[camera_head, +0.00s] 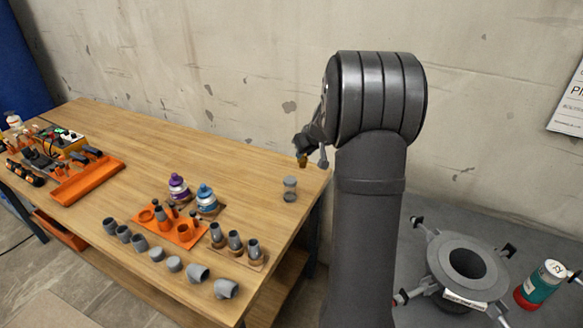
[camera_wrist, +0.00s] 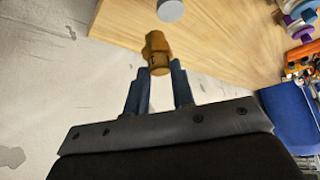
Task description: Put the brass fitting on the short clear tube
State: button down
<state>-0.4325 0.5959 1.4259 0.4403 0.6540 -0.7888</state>
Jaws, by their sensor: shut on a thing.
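My gripper (camera_wrist: 161,72) is shut on the brass fitting (camera_wrist: 156,48), which sticks out past the blue fingertips in the wrist view. In the head view the brass fitting (camera_head: 302,161) shows small below my gripper (camera_head: 308,150), held above the table's right end. A short, greyish, partly see-through upright tube (camera_head: 290,188) stands on the table just below and left of it, apart from the fitting; I take it as the short clear tube. In the wrist view a round grey end (camera_wrist: 170,10), likely this tube's top, shows beyond the fitting, cut by the top edge.
The wall is close behind. The table around the tube is clear.

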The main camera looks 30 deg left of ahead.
jog(key=shift+a+f, duration=0.8)
jog(key=shift+f, duration=0.35)
jog(key=shift+a+f, duration=0.75)
jog(key=shift+f, duration=0.35)
jog(key=shift+a+f, duration=0.8)
jog(key=shift+f, duration=0.35)
jog(key=shift+f, duration=0.1)
jog(key=c, duration=1.2)
grip_release()
jog(key=shift+c, duration=0.2)
jog(key=shift+s+d+r, duration=0.1)
jog(key=shift+r, duration=0.25)
jog(key=v, duration=1.1)
jog(key=shift+s+r, duration=0.2)
